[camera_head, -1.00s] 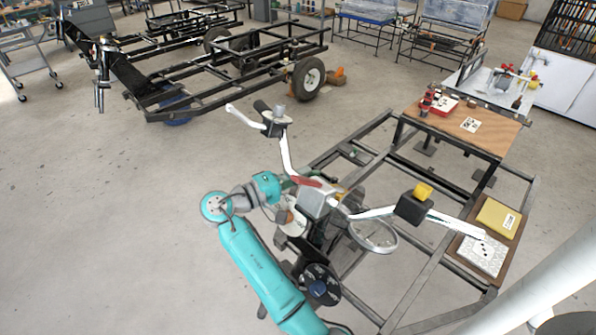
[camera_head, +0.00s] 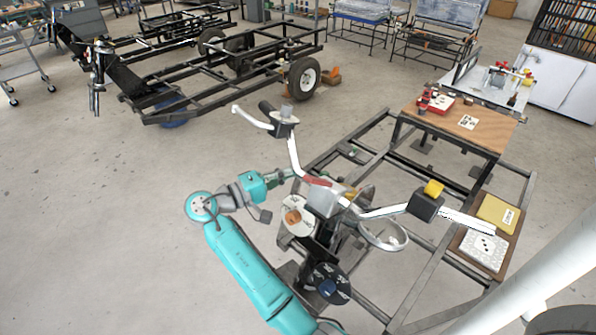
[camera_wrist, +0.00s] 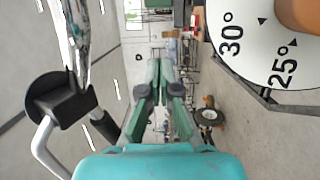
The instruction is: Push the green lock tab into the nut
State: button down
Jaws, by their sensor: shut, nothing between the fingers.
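My gripper (camera_head: 292,174) is at the left of the post with the white handlebar in the head view. Its green fingers (camera_wrist: 160,66) are together and empty in the wrist view. I cannot make out the green lock tab or the nut in either view. A white dial (camera_head: 299,228) with an orange knob (camera_head: 292,216) is on the post, just below and right of my gripper. In the wrist view the dial (camera_wrist: 245,48), marked 25° and 30°, is at the upper right, beside the fingers and apart from them.
The white handlebar (camera_head: 294,155) rises close to my gripper; its bar (camera_wrist: 77,35) and a black clamp (camera_wrist: 62,100) fill the wrist view's left. A black dial (camera_head: 331,284) is low on the post. A wooden table (camera_head: 450,128) stands right.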

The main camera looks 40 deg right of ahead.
jog(key=v, duration=0.6)
jog(key=shift+a, duration=0.2)
jog(key=shift+a, duration=0.1)
